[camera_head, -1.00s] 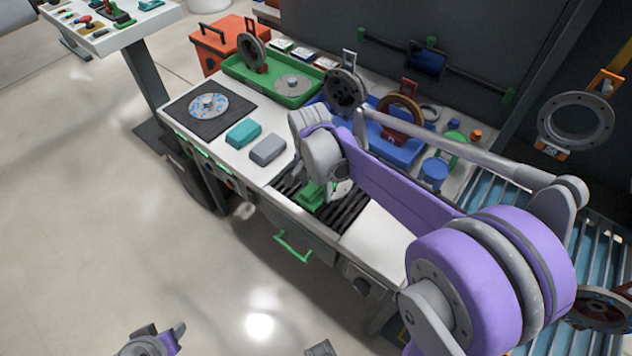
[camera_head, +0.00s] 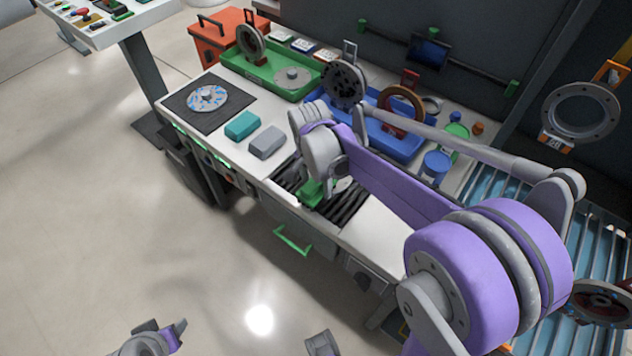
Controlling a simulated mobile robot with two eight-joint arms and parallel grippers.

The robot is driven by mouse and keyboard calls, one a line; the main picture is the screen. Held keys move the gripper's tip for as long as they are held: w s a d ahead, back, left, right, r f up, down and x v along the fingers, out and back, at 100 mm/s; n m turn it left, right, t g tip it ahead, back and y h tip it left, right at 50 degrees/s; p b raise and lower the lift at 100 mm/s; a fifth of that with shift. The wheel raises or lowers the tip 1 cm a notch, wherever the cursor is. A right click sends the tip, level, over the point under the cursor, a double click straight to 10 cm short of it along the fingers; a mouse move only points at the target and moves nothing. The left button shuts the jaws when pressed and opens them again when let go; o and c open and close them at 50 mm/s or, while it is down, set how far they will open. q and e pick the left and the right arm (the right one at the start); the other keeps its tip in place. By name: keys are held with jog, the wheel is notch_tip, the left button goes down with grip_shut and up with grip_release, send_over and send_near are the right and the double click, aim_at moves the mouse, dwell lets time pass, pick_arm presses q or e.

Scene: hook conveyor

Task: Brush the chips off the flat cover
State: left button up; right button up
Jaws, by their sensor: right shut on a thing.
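A flat round cover (camera_head: 207,97) with blue flecks on its face lies on a dark square mat at the left end of the bench. Another pale disc (camera_head: 343,184) lies over a dark slatted grate at the bench's front edge, mostly hidden by my right wrist. My right gripper (camera_head: 318,178) is low over this grate, shut on a green brush (camera_head: 312,193). The wrist hides the fingertips, and I cannot tell whether the bristles touch the disc. Chips on this disc are too small to make out.
A teal block (camera_head: 243,125) and a grey block (camera_head: 267,142) lie between mat and grate. A green tray (camera_head: 262,84) and a blue tray (camera_head: 397,146) hold round parts behind. Blue (camera_head: 436,166) and green tubs stand right. A ring hangs on a hook (camera_head: 580,110) over the rollers.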

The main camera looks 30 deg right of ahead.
jog(key=shift+f, duration=0.25)
jog(key=shift+w, duration=0.1)
jog(key=shift+w+a+r, duration=0.1)
jog(key=shift+w+a, duration=0.1)
jog(key=shift+w, duration=0.25)
jog(key=shift+w+a, duration=0.2)
jog(key=shift+w, duration=0.25)
jog(key=shift+w+a, duration=0.25)
jog(key=shift+w, duration=0.25)
jog(key=shift+w+a, duration=0.2)
jog(key=shift+w, duration=0.3)
jog(key=shift+s+d, duration=0.2)
jog(key=shift+s, duration=0.3)
jog(key=shift+s+d, duration=0.2)
jog(key=shift+s, duration=0.3)
jog(key=shift+s+d, duration=0.25)
jog(key=shift+s, duration=0.3)
jog(key=shift+s+d, duration=0.2)
jog(key=shift+s, duration=0.3)
jog(key=shift+w+a, duration=0.25)
jog(key=shift+w, duration=0.3)
jog(key=shift+w+a, duration=0.2)
jog(key=shift+w, duration=0.35)
jog(key=shift+w+a, duration=0.2)
jog(key=shift+w, duration=0.25)
jog(key=shift+w+a, duration=0.2)
jog(key=shift+w, duration=0.25)
